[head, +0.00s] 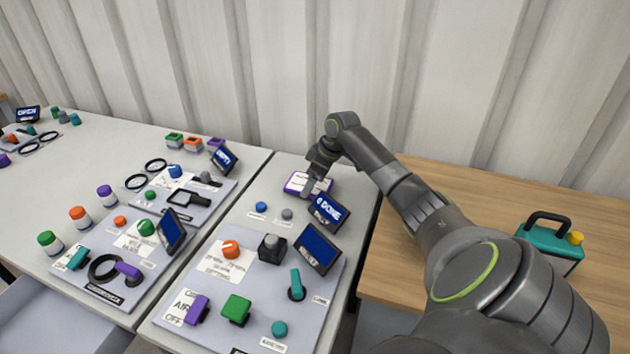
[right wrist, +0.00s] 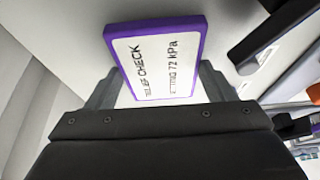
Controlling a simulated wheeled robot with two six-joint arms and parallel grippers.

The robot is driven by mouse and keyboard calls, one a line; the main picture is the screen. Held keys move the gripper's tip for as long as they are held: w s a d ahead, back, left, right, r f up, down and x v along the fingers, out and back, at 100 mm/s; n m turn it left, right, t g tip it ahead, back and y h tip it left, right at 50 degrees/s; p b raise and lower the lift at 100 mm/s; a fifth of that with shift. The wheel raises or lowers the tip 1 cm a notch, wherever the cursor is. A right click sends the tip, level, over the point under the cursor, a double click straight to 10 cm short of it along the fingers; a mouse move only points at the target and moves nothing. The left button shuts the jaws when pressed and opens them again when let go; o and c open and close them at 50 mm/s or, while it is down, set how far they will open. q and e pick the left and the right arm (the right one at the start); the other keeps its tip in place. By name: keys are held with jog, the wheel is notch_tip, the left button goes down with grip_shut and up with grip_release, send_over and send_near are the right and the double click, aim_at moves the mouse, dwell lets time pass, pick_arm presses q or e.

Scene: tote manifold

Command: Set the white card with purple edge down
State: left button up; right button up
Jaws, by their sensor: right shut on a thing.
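The white card with purple edge (right wrist: 165,57) fills the upper middle of the right wrist view, with printed text including "CHECK" and "72 kPa". My right gripper (right wrist: 157,88) is shut on it, a finger at each side. In the head view the card (head: 295,184) is at the far end of the right-hand grey table, behind the tilted "DONE" screen (head: 328,211), and my right gripper (head: 311,182) partly covers it. I cannot tell whether the card touches the table. My left gripper is not in view.
A grey panel (head: 215,320) with knobs, buttons, a lever and a second tilted screen (head: 318,248) stands nearer on the same table. A wooden table (head: 400,275) to the right holds a teal can (head: 553,246). A corrugated wall (head: 290,70) rises behind.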

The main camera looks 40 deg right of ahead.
jog(key=shift+s+d+f, duration=0.1)
jog(key=shift+s+f, duration=0.15)
jog(key=shift+s, duration=0.1)
jog(key=shift+f, duration=0.25)
jog(key=shift+w+f, duration=0.1)
jog(key=shift+w, duration=0.05)
jog(key=o, duration=1)
jog(key=v, duration=1.2)
